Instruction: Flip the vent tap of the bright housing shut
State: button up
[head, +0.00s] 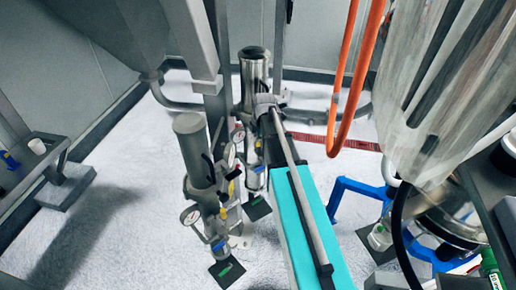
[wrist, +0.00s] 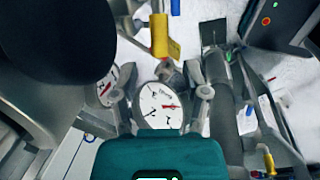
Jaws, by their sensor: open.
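The bright housing (head: 253,68) is a shiny metal cylinder with a dark cap at the upper middle of the head view. My gripper (wrist: 161,94) is open in the wrist view, its two fingers apart with a white round gauge (wrist: 160,108) showing between them. In the head view my arm reaches up to just below and right of the bright housing; the fingertips are hard to make out there. A yellow lever (wrist: 160,36) hangs ahead of the fingers, apart from them. I cannot tell for certain whether it is the vent tap.
A dull grey housing (head: 191,150) with its own gauge (head: 190,215) stands to the left. Orange hose (head: 348,110) hangs to the right. A second gauge (wrist: 104,86) sits beside the left finger. Open pale floor (head: 110,205) lies at the left.

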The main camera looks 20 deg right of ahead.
aim_at(258, 144)
jog(key=shift+w+f+b, duration=0.2)
jog(key=shift+f+b, duration=0.6)
jog(key=shift+f, duration=0.1)
jog(key=shift+w+f+b, duration=0.15)
jog(key=shift+f+b, duration=0.6)
jog(key=shift+f, duration=0.15)
grip_shut()
